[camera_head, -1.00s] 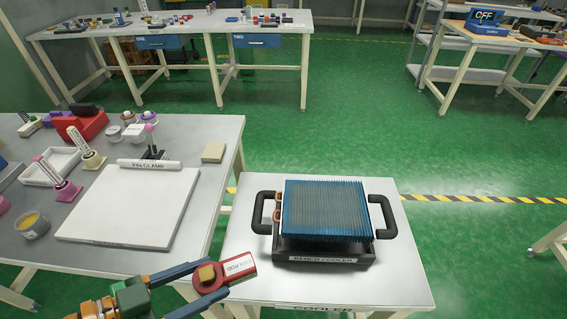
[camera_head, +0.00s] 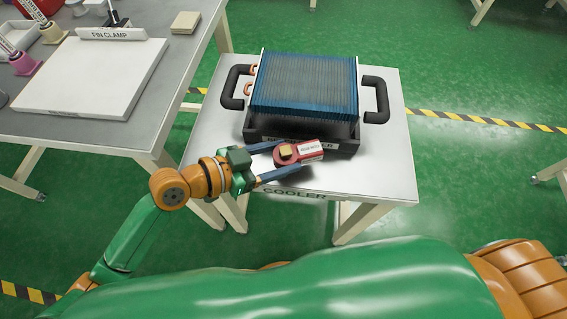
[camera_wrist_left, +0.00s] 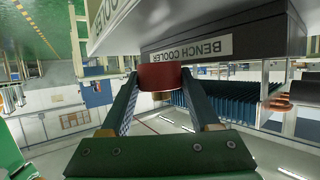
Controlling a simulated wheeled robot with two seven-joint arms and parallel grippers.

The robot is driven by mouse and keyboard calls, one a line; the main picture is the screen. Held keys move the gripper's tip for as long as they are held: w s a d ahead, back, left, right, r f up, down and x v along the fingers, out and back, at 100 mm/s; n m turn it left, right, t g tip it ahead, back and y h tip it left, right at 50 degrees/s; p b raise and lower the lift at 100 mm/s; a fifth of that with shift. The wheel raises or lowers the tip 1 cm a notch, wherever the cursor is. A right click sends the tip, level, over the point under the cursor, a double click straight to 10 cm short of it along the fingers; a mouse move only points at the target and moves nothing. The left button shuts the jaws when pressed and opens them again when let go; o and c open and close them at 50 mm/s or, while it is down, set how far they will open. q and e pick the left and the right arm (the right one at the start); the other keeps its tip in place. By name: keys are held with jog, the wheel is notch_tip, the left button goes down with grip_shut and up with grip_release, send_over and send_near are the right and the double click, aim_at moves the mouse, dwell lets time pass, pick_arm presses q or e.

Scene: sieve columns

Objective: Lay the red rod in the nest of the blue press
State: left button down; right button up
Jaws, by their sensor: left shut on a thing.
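My left gripper (camera_head: 284,158) is shut on a red piece (camera_head: 313,147) with a white label and a yellowish square knob on top. In the head view it is in front of the bench cooler, near the front of the cooler table. In the left wrist view the red piece (camera_wrist_left: 160,76) sits between the fingertips, close to the cooler's label. I cannot tell whether it touches the cooler or table. I see no thing that is clearly a red rod and no blue press. My right gripper is not in view.
The bench cooler (camera_head: 305,85) has blue fins, a black base and black side handles. It stands on the white cooler table (camera_head: 385,165). A grey table at left holds a white fin clamp board (camera_head: 90,78) and a beige block (camera_head: 185,22).

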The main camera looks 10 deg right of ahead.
pick_arm(q)
jog(key=f, duration=0.2)
jog(key=f+b, duration=0.1)
jog(key=f, duration=0.1)
jog(key=shift+w+d, duration=0.3)
jog(key=shift+w, duration=0.05)
jog(key=shift+f, duration=0.2)
jog(key=shift+c, duration=2)
grip_release()
